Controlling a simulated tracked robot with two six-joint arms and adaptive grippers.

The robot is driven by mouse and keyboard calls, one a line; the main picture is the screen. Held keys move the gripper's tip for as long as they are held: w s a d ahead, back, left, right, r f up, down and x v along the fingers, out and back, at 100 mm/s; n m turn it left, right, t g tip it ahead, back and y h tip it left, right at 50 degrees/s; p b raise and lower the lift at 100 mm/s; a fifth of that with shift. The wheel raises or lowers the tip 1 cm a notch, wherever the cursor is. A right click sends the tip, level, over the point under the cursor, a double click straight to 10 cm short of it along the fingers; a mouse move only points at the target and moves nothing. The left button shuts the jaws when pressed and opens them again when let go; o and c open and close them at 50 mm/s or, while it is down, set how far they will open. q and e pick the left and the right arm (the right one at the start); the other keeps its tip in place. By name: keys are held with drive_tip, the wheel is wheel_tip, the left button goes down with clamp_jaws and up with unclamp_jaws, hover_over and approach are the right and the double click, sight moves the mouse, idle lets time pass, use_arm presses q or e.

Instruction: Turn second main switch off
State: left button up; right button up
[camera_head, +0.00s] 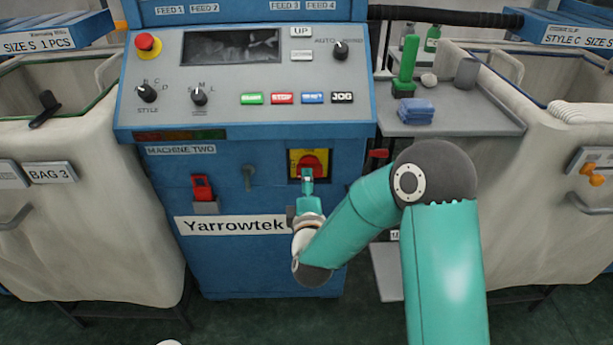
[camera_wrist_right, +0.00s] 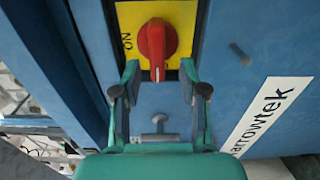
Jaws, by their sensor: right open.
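The second machine's main switch is a red rotary knob (camera_head: 309,161) on a yellow plate (camera_head: 295,157), below the "MACHINE TWO" label (camera_head: 181,150). In the right wrist view the knob (camera_wrist_right: 156,47) stands upright in the picture, with the letters "ON" on the yellow plate (camera_wrist_right: 184,14) to its left. My right gripper (camera_head: 307,174) is just in front of the switch in the head view. In the wrist view its open fingers (camera_wrist_right: 160,72) stand on either side of the knob's lower end, with gaps visible. I cannot tell its depth to the knob. My left gripper is not in view.
A red padlock-like part (camera_head: 202,186) and a grey handle (camera_head: 249,178) are left of the switch. Above is the control panel with a red emergency button (camera_head: 148,44). Cloth bins (camera_head: 90,235) flank the machine. A grey shelf (camera_head: 460,120) holds small items at right.

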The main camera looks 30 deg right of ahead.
drive_tip(key=v, duration=0.3)
drive_tip(key=shift+s+a, duration=0.2)
drive_tip(key=shift+s, duration=0.1)
